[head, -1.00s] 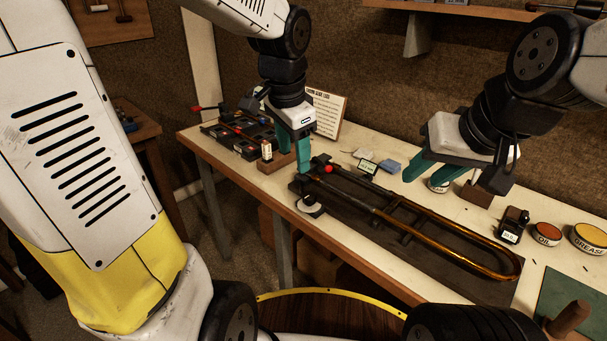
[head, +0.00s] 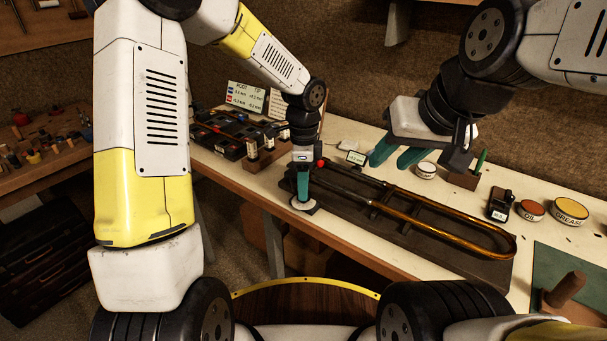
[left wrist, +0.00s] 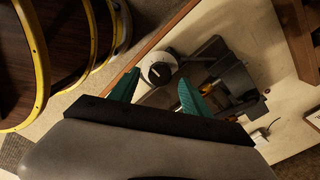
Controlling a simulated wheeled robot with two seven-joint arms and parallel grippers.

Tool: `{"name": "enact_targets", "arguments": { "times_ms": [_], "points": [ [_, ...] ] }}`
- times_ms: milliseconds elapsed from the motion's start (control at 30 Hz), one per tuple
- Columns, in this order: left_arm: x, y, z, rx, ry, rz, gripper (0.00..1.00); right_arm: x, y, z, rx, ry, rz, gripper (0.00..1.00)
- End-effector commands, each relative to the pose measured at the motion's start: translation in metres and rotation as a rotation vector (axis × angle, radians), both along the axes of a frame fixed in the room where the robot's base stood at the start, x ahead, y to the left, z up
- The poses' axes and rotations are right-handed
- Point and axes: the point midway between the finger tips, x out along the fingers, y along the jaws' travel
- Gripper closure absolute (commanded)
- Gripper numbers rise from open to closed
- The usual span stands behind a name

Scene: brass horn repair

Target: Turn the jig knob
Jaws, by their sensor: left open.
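The jig (head: 345,205) is a dark board on the bench holding a long brass slide (head: 440,233). Its knob, a round white dial (head: 303,205) on a dark base, sits at the jig's near-left end. In the left wrist view the knob (left wrist: 158,72) shows a dark centre with a light pointer mark. My left gripper (head: 302,194) points down over the knob, its teal fingers open. In the left wrist view the open fingers (left wrist: 160,78) appear on either side of the knob; contact is unclear. My right gripper (head: 389,165) is open and empty above the bench behind the slide.
A red ball handle (head: 319,163) stands on the jig close behind my left gripper. A dark tray (head: 225,135) and small bottles stand to the left. Tins (head: 570,210) and a small black device (head: 500,205) stand at the right. A small display (head: 356,158) lies behind the jig.

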Motion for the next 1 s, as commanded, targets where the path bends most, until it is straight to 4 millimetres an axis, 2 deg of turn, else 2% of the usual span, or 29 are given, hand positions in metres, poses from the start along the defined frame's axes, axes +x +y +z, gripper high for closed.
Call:
{"name": "enact_targets", "arguments": {
  "times_ms": [100,200,467,767,1000],
  "points": [
    [0.000,0.000,-0.013,0.001,0.001,0.000,0.44,0.000,0.000,0.000,0.000,0.000,0.000,0.64],
    [0.000,0.000,-0.019,0.001,0.000,0.001,0.44,0.000,0.000,0.000,0.000,0.000,0.000,0.64],
    [0.000,0.000,-0.020,0.000,-0.001,0.001,0.44,0.000,0.000,0.000,0.000,0.000,0.000,0.64],
    [0.000,0.000,-0.020,0.000,-0.001,0.001,1.00,0.000,0.000,0.000,0.000,0.000,0.000,0.64],
    [0.000,0.000,-0.019,0.000,-0.002,0.015,1.00,0.000,0.000,0.000,0.000,0.000,0.000,0.64]
  ]
}}
